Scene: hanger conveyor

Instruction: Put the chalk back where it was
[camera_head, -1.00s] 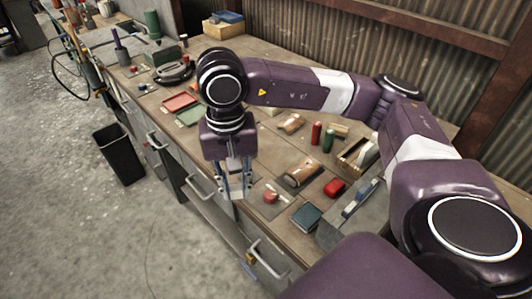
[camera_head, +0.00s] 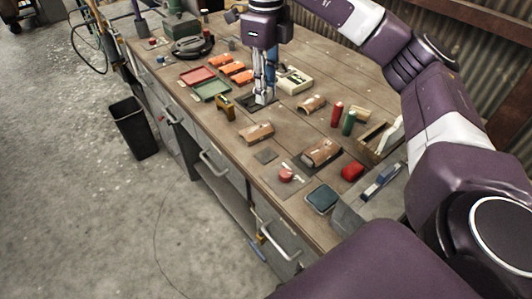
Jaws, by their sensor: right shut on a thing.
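My right gripper (camera_head: 264,94) points straight down over the far middle of the bench, its fingertips low over a dark flat patch (camera_head: 250,104). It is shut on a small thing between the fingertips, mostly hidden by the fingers. I cannot make out its shape, or whether it touches the bench. I cannot pick out the chalk with certainty anywhere in view. My left gripper is out of view.
The wooden bench (camera_head: 225,137) is crowded. Near the gripper are a yellowish tool (camera_head: 225,107), a pale box (camera_head: 294,81), orange blocks (camera_head: 232,68) and a green tray (camera_head: 212,90). Red (camera_head: 337,114) and green (camera_head: 348,123) cylinders stand right. A black bin (camera_head: 132,127) stands on the floor.

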